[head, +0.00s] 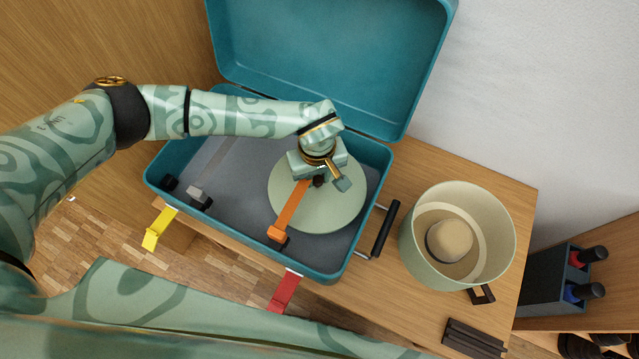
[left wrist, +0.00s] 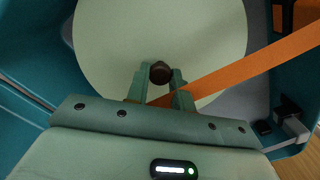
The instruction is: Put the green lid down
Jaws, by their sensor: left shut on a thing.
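The green lid (head: 340,205) is a pale round disc with a small dark knob (left wrist: 160,72). It lies flat within the outline of the open teal case (head: 165,160), over the right part of its grey floor. I cannot tell whether it touches the floor. My left gripper (head: 320,180) is above the lid's middle, shut on its knob. The fingers also show in the left wrist view (left wrist: 159,84), on both sides of the knob. An orange strap (head: 290,212) crosses over part of the lid. My right gripper is not in view.
A cream pot (head: 412,245) with a round item inside stands right of the case. The case's lid (head: 320,60) is raised at the back. Yellow (head: 158,228) and red (head: 284,292) latches hang at its front. A dark bottle holder (head: 545,285) is at far right.

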